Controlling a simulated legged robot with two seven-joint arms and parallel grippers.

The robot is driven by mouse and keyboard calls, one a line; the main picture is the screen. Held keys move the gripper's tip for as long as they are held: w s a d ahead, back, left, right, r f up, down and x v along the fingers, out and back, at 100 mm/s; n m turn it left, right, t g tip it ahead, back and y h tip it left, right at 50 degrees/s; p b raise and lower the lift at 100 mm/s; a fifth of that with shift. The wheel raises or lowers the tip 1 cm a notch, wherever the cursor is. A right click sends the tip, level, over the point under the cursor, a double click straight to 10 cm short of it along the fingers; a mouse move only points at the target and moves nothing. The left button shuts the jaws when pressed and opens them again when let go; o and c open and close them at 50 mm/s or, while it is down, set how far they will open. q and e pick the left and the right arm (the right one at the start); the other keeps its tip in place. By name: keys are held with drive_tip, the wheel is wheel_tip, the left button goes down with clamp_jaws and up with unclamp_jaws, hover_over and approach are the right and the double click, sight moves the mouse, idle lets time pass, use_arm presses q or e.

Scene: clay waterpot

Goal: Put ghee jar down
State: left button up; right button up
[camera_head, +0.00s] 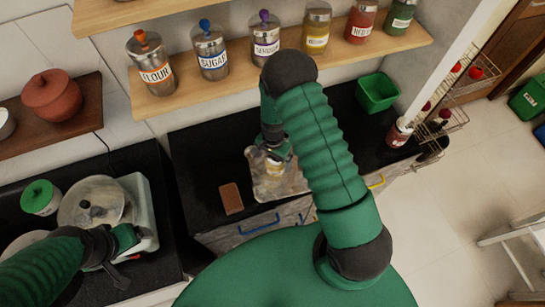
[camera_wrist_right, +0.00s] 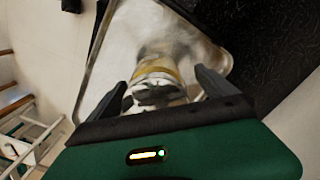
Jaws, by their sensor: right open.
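The ghee jar (camera_wrist_right: 160,72), with a yellow band and a shiny top, stands on a metal tray (camera_wrist_right: 112,62) in the right wrist view. My right gripper (camera_wrist_right: 162,80) is open, with one finger on each side of the jar and a visible gap at the sides. In the head view the jar (camera_head: 274,166) is mostly hidden under my right gripper (camera_head: 276,150), and the tray (camera_head: 290,186) lies on the dark counter. My left gripper (camera_head: 118,268) is at the lower left, beside a white appliance; its fingers are unclear.
A brown block (camera_head: 231,198) lies left of the tray. A shelf (camera_head: 225,88) with several labelled jars runs above the counter. A green bin (camera_head: 377,92) stands to the right. A pan with a lid (camera_head: 91,203) and a green-lidded jar (camera_head: 40,197) are at the left.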

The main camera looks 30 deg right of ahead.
drive_tip(key=r, duration=0.3)
drive_tip(key=d+r+b, duration=0.1)
drive_tip(key=r, duration=0.2)
drive_tip(key=shift+w+d+r, duration=0.1)
drive_tip(key=shift+d+r, duration=0.05)
drive_tip(key=shift+r, duration=0.15)
drive_tip(key=r, duration=0.2)
drive_tip(key=a+r, duration=0.1)
drive_tip(key=r, duration=0.1)
drive_tip(key=r+b, duration=0.1)
drive_tip(key=r, duration=0.1)
drive_tip(key=shift+s+a, duration=0.25)
drive_tip(key=shift+a, duration=0.05)
drive_tip(key=s+a+r+n+t, duration=0.3)
drive_tip(key=s+a+r+n, duration=0.55)
drive_tip(key=n, duration=0.45)
use_arm(q)
drive_tip(key=s+b+x, duration=0.1)
drive_tip(key=b+x, duration=0.3)
drive_tip(key=x, duration=0.1)
drive_tip(key=shift+s+d+f, duration=0.15)
drive_tip(key=shift+d+f, duration=0.25)
drive_tip(key=shift+f, duration=0.15)
use_arm(e)
drive_tip(key=f, duration=0.1)
drive_tip(key=d+f, duration=0.1)
drive_tip(key=s+f, duration=0.1)
drive_tip(key=f, duration=0.1)
drive_tip(key=shift+d+f, duration=0.1)
drive_tip(key=shift+d, duration=0.05)
